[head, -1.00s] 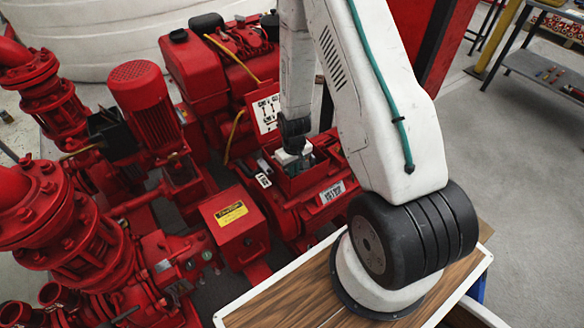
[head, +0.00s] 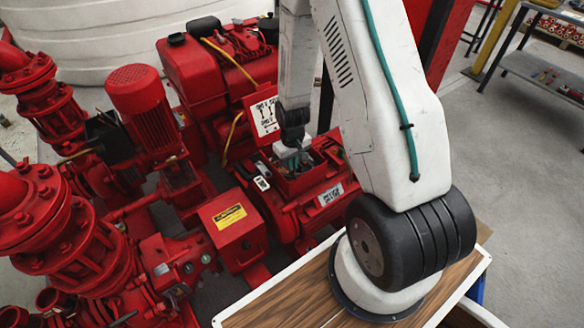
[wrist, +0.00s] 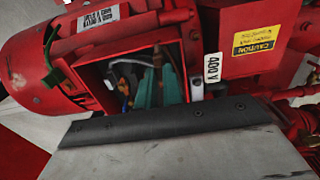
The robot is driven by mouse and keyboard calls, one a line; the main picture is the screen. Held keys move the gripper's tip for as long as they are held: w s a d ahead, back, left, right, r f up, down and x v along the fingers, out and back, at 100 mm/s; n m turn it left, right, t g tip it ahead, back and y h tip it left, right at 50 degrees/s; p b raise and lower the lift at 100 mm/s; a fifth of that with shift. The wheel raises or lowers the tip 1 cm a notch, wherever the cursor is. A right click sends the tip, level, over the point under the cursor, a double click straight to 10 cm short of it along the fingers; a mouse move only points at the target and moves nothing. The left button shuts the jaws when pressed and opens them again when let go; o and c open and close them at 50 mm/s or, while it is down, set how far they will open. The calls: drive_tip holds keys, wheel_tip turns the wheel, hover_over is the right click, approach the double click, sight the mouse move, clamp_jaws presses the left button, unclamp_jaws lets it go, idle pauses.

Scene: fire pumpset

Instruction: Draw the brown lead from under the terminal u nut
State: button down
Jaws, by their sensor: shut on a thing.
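The open red terminal box (head: 318,181) of the motor shows in the middle of the head view; its opening also shows in the wrist view (wrist: 98,78). My gripper (head: 291,162) points down into the box. In the wrist view its two teal fingers (wrist: 155,88) are close together over the opening, shut on a thin thing that I take to be the brown lead. Other leads (wrist: 123,72) lie to the left of the fingers. The terminal u nut is hidden or too small to tell.
The box walls stand close around my fingers. A white 400 V label (wrist: 212,75) is beside the opening. A red box with a yellow caution label (head: 230,215) stands at the front left. A white sign board (head: 263,115) stands behind the terminal box.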

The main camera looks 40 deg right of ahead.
drive_tip(key=shift+r, duration=2.75)
